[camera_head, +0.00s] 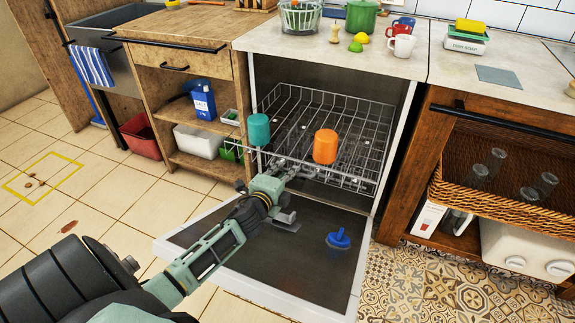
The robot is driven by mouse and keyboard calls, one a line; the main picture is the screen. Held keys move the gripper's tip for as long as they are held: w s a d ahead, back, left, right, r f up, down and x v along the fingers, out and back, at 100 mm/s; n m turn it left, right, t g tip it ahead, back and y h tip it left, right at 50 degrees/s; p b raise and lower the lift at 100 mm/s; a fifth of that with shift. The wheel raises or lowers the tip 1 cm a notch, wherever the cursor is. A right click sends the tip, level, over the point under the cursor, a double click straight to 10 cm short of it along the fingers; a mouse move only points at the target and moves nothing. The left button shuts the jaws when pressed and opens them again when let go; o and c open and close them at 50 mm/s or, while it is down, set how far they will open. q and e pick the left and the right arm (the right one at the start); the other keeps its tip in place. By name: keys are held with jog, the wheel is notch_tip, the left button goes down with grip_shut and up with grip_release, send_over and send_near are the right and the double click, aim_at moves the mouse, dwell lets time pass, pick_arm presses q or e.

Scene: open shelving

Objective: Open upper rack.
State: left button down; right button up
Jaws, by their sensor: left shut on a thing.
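The dishwasher stands open with its door (270,245) folded down. A wire upper rack (345,112) sits high inside it, its front edge reaching about the front opening. A teal cup (259,129) and an orange cup (325,146) are at the rack's front, partly in front of its wires. My left arm comes in from the lower left, over the door. My left gripper (290,168) is shut on the rack's front edge; its fingertips are small and partly hidden among the wires. My right gripper is not in view.
A blue object (338,238) lies on the lowered door. The countertop above holds a green pot (361,17), mugs (403,46) and a scale (465,40). Open shelving (185,125) stands left, a wicker basket (505,170) with glasses right. Tiled floor at the left is mostly clear.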

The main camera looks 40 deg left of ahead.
pick_arm(q)
jog(key=shift+s+d+f, duration=0.1)
jog(key=shift+s+d, duration=0.05)
jog(key=shift+s, duration=0.55)
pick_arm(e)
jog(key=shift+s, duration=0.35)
pick_arm(q)
jog(key=c, duration=1.9)
grip_release()
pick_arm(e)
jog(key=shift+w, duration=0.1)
pick_arm(q)
jog(key=shift+s, duration=0.1)
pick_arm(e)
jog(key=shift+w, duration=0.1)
pick_arm(q)
jog(key=v, duration=1.1)
jog(key=shift+s+d, duration=0.1)
jog(key=shift+s, duration=0.25)
